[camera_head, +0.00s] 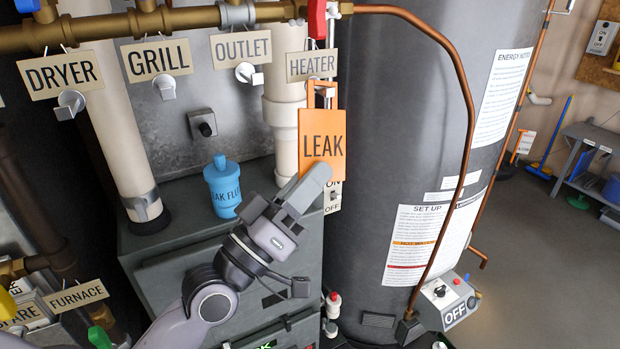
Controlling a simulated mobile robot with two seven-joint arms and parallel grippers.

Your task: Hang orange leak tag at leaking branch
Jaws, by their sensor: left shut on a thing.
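The orange LEAK tag (322,130) is upright in the head view, with its open orange hook at the top just below the HEATER label (312,65). My left gripper (312,180) is shut on the tag's lower edge, with its fingers over the bottom of the tag. The tag's hook overlaps the area under the HEATER branch; I cannot tell whether it touches anything there. The brass pipe (200,17) runs along the top, with DRYER (60,75), GRILL (157,60) and OUTLET (240,46) labels at its other branches. My right gripper is out of view.
A blue leak fluid bottle (222,188) stands on the grey furnace top behind my left gripper. The large grey tank (400,110) and a curved copper pipe (462,80) are close on the right. A red valve handle (317,18) is above the HEATER label.

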